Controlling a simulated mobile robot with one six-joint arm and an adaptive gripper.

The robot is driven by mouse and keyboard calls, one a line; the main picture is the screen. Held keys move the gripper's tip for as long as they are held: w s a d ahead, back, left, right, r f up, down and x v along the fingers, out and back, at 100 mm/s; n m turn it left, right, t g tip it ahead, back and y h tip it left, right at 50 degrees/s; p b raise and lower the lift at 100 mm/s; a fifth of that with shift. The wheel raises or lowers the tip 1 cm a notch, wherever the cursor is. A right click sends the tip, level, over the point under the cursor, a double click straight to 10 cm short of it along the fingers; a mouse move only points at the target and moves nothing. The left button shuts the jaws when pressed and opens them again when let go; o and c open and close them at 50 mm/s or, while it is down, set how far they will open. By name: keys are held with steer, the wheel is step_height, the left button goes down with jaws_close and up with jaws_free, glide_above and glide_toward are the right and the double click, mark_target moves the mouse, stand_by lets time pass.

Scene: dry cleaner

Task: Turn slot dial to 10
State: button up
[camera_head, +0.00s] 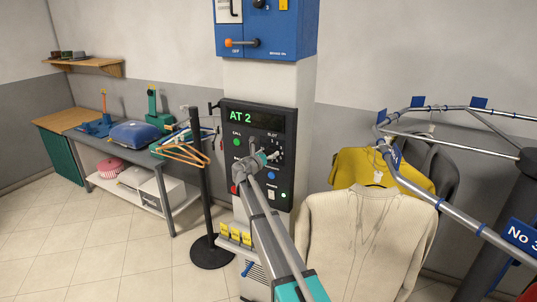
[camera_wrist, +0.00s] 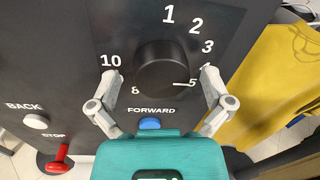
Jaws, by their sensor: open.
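The slot dial (camera_wrist: 167,66) is a round black knob on a dark panel (camera_head: 232,119), ringed by white numbers. A white pointer line on it aims toward the 5 at its lower right. The 10 (camera_wrist: 110,60) is at its left; some numbers are hidden by my fingers. My gripper (camera_wrist: 159,76) is open, with one grey finger on each side of the dial; I cannot tell whether they touch it. In the head view my gripper (camera_head: 262,160) is at the panel and covers much of the dial. The panel's display (camera_head: 242,116) reads AT 2.
A blue button (camera_wrist: 149,124) marked FORWARD is just below the dial. A white BACK button (camera_wrist: 36,121) and a red STOP control (camera_wrist: 60,158) are lower left. A garment rail (camera_head: 431,194) with a cream sweater (camera_head: 365,235) and yellow shirt stands right of the panel.

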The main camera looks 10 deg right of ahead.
steer(key=c, duration=1.1)
